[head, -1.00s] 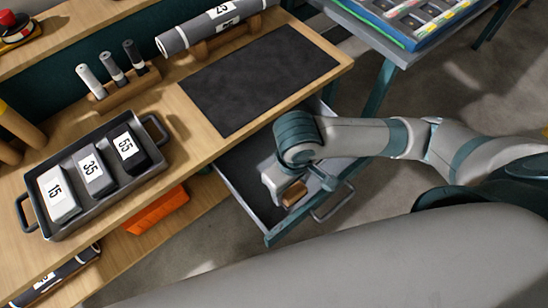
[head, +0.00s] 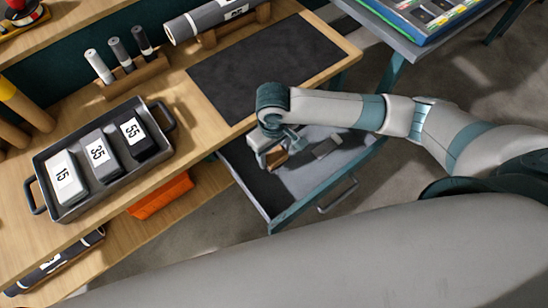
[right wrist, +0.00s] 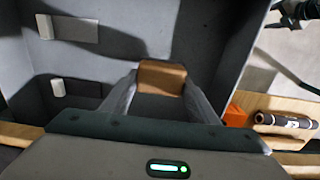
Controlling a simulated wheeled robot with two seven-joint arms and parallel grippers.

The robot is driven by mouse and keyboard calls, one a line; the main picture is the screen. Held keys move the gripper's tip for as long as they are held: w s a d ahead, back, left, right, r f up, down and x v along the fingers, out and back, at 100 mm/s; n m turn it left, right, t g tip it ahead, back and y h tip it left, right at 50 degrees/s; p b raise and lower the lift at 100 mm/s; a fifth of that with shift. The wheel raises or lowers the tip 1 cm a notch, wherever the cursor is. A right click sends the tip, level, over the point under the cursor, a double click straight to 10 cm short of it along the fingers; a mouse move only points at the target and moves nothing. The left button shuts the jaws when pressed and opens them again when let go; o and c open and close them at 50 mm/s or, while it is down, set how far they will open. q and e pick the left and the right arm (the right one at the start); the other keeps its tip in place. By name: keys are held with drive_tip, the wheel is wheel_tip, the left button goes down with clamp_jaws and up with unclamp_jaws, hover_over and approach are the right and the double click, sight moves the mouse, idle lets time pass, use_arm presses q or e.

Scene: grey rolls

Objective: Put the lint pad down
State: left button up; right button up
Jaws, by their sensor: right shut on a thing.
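The lint pad looks like a small brown block (head: 277,158), and it also shows in the right wrist view (right wrist: 162,76). My right gripper (head: 272,151) is shut on it, with one finger on each side in the right wrist view. The gripper and pad are over or inside the open drawer (head: 325,186), near its table end. I cannot tell whether the pad touches the drawer floor. My left gripper is out of view.
A flat grey piece (head: 326,147) lies in the drawer, right of my gripper. A dark mat (head: 262,70) lies bare on the bench above. A tray (head: 120,188) with numbered blocks stands at left. An orange item (head: 160,196) sits on the lower shelf.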

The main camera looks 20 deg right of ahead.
sight(274, 159)
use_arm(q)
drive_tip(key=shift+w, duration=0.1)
use_arm(e)
drive_tip(key=shift+f, duration=0.1)
drive_tip(key=shift+f, duration=0.35)
wheel_tip(274, 159, down, 3)
drive_tip(key=shift+r+p, duration=0.1)
drive_tip(key=shift+p, duration=0.25)
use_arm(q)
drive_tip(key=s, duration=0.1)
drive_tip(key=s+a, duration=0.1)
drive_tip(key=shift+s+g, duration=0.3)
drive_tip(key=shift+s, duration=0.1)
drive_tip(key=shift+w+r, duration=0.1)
use_arm(e)
drive_tip(key=shift+f, duration=0.2)
drive_tip(key=o, duration=1)
